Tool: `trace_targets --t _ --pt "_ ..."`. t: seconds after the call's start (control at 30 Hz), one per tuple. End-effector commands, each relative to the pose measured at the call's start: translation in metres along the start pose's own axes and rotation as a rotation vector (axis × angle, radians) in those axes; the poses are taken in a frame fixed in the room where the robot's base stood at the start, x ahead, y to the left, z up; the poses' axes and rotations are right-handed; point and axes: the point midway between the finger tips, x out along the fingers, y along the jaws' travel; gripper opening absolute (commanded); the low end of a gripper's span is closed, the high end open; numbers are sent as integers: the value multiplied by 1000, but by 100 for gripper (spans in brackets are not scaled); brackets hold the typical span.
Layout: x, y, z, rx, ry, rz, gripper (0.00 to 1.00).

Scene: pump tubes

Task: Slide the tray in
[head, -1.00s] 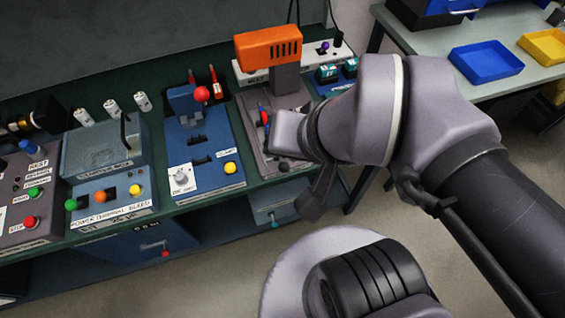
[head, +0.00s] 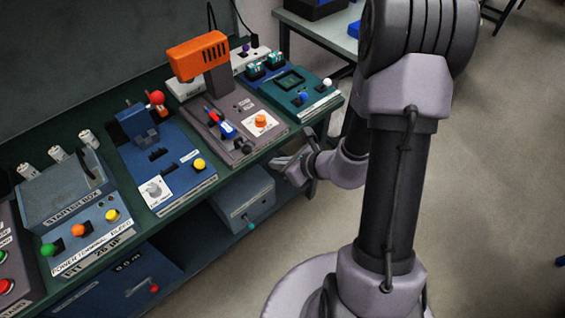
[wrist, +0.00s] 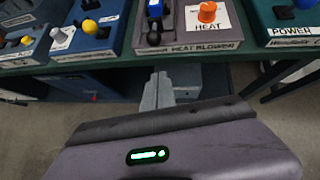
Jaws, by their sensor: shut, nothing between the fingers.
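No part is clearly marked as the tray. A grey box-like unit (head: 240,196) with a small teal knob (head: 250,226) sits under the bench top in the head view and may be it. How far it stands out is hard to tell. My gripper (head: 284,165) is shut and empty, to the right of and above this unit, just off the bench's front edge. In the wrist view my gripper (wrist: 158,92) points below the bench edge, under the heat blower panel.
The heat blower (head: 200,58) with its orange top, the starter box (head: 66,190) and a teal panel (head: 293,82) stand on the bench. A blue box with a red-tipped handle (head: 152,287) is below. Open floor lies to the right.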

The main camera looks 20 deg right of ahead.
Motion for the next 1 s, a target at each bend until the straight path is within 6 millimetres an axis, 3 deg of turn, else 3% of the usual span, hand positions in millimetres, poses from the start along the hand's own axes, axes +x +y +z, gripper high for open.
trace_targets --t 0.2,0.4,0.87,1.0 --pt "50 1 -2 -3 0 3 0" --pt "65 1 25 -5 -1 2 0" --pt "70 0 32 -2 -1 1 0" --pt "83 -4 44 -6 -1 2 0"
